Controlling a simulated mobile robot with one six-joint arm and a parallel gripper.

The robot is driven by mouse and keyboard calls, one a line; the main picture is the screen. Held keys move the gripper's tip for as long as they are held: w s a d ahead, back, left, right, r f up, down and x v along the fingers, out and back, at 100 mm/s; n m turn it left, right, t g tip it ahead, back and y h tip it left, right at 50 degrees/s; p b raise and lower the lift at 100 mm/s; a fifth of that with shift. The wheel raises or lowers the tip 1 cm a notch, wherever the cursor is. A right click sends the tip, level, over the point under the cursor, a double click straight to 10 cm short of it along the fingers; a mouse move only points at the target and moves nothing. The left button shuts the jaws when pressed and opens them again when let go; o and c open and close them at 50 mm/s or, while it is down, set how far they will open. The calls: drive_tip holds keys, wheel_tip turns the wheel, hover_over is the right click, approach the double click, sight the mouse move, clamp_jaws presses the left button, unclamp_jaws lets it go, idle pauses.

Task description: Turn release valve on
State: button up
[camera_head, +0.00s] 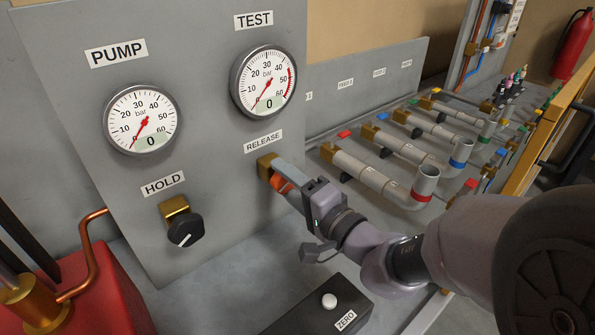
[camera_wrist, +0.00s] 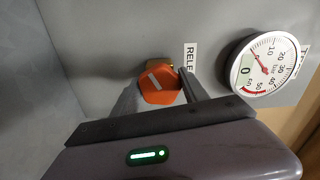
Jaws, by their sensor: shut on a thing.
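The release valve has an orange knob, seen in the wrist view (camera_wrist: 159,84), with a pale bar mark on its face, and a brass body (camera_head: 265,166) on the grey panel below the RELEASE label (camera_head: 263,141). My gripper (camera_head: 283,177) reaches it from the lower right. Its fingers lie on either side of the orange knob and are shut on it. In the head view the fingers hide much of the knob. The TEST gauge (camera_head: 264,80) and the PUMP gauge (camera_head: 141,119) both read 0.
The black HOLD knob (camera_head: 185,229) is left of my gripper on the same panel. A black box with a white ZERO button (camera_head: 329,300) lies below the arm. A red pump unit (camera_head: 105,290) stands at the lower left. Several pipes (camera_head: 375,178) line the bench to the right.

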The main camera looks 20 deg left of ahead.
drive_tip(key=shift+n, duration=0.4)
drive_tip(key=o, duration=1.4)
